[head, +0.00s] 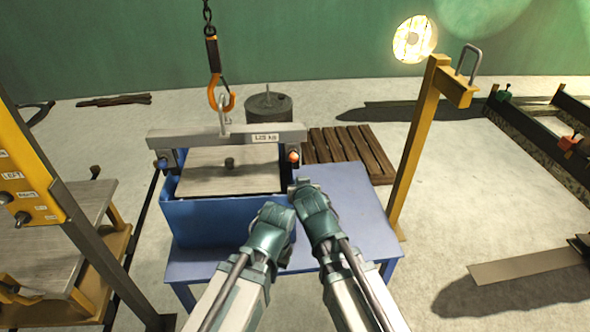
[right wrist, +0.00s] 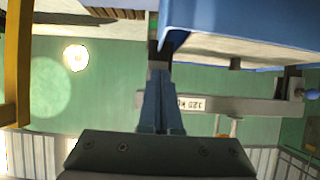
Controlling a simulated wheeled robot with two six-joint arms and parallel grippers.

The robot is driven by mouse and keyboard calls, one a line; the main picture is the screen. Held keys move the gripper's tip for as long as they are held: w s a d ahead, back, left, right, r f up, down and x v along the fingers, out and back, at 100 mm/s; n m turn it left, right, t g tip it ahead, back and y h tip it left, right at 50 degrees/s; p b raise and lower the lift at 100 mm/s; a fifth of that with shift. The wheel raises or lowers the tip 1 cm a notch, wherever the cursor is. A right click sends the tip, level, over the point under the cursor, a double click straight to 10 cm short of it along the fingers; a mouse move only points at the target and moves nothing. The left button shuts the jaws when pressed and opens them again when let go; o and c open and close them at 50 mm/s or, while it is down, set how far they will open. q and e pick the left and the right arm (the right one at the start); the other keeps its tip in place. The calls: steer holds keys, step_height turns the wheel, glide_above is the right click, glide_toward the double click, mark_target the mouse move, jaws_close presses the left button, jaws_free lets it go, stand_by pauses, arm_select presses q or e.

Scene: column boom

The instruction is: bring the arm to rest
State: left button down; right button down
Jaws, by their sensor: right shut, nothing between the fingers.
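My right arm comes in from the bottom, and its gripper (head: 294,188) is beside the right front corner of the blue crate, just below the beam's right end. The right wrist view shows its two fingers (right wrist: 158,70) shut together with nothing between them. My left arm's green wrist (head: 268,232) is in front of the crate's right side; its fingers are hidden, so I cannot tell if they are open. The blue crate (head: 205,222) stands on the blue table (head: 350,210) with a grey lid (head: 205,172). It also shows in the right wrist view (right wrist: 245,32), upside down.
A yellow post (head: 410,155) stands right of the table. A yellow control panel (head: 25,175) is at left.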

stand_by(0.3)
steer(key=s+d+r+g+h+p, duration=0.1)
steer(key=s+r+g+p, duration=0.2)
steer(key=s+p, duration=0.4)
steer(key=s+d+r+n+g+p, duration=0.1)
steer(key=s+d+r+g+p, duration=0.1)
steer(key=s+g+p, duration=0.3)
steer(key=s+d+r+n+g+h+p, duration=0.1)
steer(key=s+r+g+p, duration=0.3)
steer(key=s+p, duration=0.4)
steer(key=s, duration=0.2)
steer(key=shift+s+d+r+h+p, duration=0.15)
steer(key=shift+s+d+h+p, duration=0.15)
steer(key=shift+s+d+p, duration=0.05)
